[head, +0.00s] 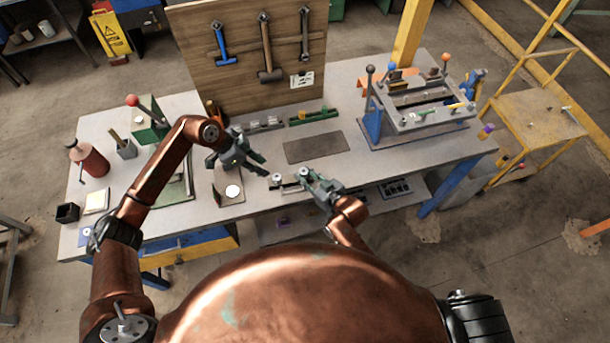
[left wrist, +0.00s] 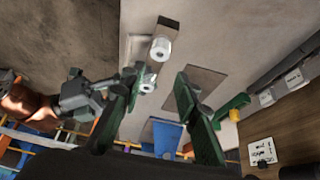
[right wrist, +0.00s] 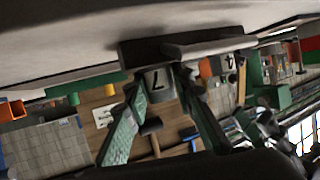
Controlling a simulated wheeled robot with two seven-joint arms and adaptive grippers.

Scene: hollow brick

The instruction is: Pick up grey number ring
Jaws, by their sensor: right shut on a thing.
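A grey ring marked 7 (right wrist: 158,83) sits at the fingertips of my right gripper (right wrist: 163,82), which is shut on it. It is at a grey bar-shaped holder (right wrist: 185,45); I cannot tell whether it still touches the holder. A second ring marked 4 (right wrist: 228,62) is at the other end of the holder. In the head view my right gripper (head: 308,179) is at the right end of the holder (head: 289,187), low over the table. My left gripper (head: 257,165) is open and empty, behind and left of the holder; its spread fingers show in the left wrist view (left wrist: 157,80).
The grey table (head: 270,220) has a dark mat (head: 313,147) behind the holder. A wooden tool board (head: 240,75) stands at the back, and a metal fixture (head: 425,100) at the right.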

